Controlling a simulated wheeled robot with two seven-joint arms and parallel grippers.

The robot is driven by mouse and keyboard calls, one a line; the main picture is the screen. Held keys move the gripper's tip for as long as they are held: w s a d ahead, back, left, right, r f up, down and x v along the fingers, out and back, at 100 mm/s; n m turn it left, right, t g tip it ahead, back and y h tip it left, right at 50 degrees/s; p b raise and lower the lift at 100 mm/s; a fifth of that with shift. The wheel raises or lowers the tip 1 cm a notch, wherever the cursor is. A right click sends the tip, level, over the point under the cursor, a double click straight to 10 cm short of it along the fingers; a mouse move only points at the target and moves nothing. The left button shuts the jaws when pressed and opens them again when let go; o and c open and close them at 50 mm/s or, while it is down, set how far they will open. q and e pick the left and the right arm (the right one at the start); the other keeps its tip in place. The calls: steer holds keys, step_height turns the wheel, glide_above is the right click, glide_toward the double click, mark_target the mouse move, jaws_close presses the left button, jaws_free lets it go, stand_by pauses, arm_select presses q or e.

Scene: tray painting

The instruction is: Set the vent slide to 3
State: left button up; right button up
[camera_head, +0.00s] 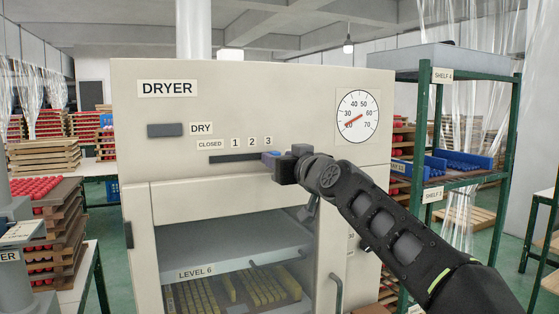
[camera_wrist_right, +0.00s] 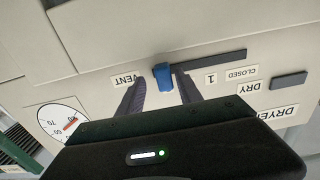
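The vent slide is a blue knob (camera_head: 270,155) at the right end of the dark slot on the dryer front, roughly below the printed 3 (camera_head: 269,140). My right gripper (camera_head: 281,160) reaches it from the right and hides part of it. In the right wrist view, which is upside down, the blue knob (camera_wrist_right: 162,77) sits between the two fingertips of my right gripper (camera_wrist_right: 160,84). The fingers are apart, with a gap visible on the knob's left side; contact on the other side is unclear. The 2 and 3 labels are hidden there. My left gripper is not in view.
The dryer (camera_head: 150,110) has a grey DRY bar (camera_head: 165,130) at left and a round dial (camera_head: 357,117) at right. A window door with a handle (camera_head: 336,292) is below. A green shelf rack (camera_head: 423,130) stands at right, close to my right arm.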

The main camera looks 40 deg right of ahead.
steer(key=shift+a+f, duration=0.1)
steer(key=b+v, duration=0.2)
steer(key=v, duration=0.5)
steer(key=shift+s, duration=0.35)
steer(key=shift+a, duration=0.1)
